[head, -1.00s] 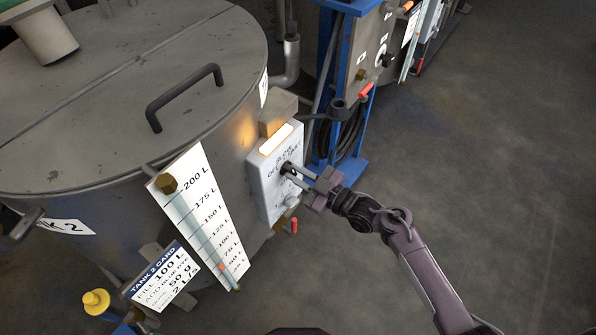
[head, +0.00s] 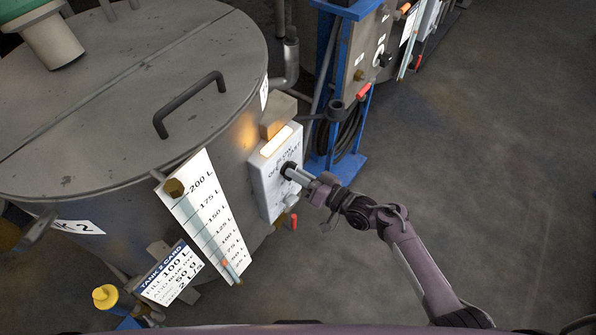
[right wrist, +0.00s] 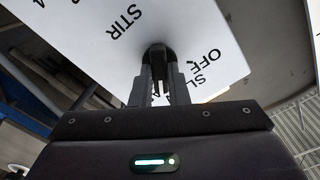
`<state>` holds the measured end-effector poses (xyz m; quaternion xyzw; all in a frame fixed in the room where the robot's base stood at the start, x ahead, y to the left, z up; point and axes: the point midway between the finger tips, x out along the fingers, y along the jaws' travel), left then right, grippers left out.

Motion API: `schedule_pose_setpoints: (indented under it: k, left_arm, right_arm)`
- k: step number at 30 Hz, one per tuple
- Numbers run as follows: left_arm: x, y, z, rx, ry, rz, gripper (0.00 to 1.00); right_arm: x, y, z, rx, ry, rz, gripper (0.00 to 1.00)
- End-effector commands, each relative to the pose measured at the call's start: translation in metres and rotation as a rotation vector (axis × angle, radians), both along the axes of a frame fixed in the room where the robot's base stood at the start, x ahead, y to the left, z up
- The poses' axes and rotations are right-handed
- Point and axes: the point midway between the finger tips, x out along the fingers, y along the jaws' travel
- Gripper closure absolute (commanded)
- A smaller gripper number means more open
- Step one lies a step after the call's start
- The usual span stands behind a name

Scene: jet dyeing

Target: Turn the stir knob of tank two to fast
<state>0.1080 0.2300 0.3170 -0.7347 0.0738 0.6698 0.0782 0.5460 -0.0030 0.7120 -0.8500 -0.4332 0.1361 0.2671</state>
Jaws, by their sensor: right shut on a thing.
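Tank two (head: 120,110) is a large grey metal vat with a lid and a bar handle, at the left of the head view. Its white control panel (head: 262,190) is on the right side, under a lit lamp. The dark stir knob (head: 288,168) sits on this panel; it also shows in the right wrist view (right wrist: 160,52), with "STIR", "OFF" and part of "SLOW" printed near it. My right gripper (head: 294,171) is shut on the knob, its two fingers on either side of it. The fingers hide part of the lettering. My left gripper is not in view.
A white litre scale (head: 208,220) and the tank 2 card (head: 170,273) hang on the tank's front. A yellow-topped fitting (head: 105,296) is at lower left. A blue frame (head: 340,165) with another panel stands behind. The floor at right is clear.

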Motion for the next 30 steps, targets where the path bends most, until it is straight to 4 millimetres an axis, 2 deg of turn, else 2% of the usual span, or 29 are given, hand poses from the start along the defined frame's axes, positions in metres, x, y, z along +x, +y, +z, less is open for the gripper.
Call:
schedule_pose_setpoints:
  k: [12, 30]
  left_arm:
    - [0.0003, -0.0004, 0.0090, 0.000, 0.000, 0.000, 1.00]
    - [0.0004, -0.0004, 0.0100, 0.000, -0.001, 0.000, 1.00]
  right_arm:
    - [0.0006, -0.0003, 0.0004, 0.136, 0.188, 0.000, 1.00]
    - [0.0009, -0.0004, -0.0001, 0.166, 0.227, -0.001, 1.00]
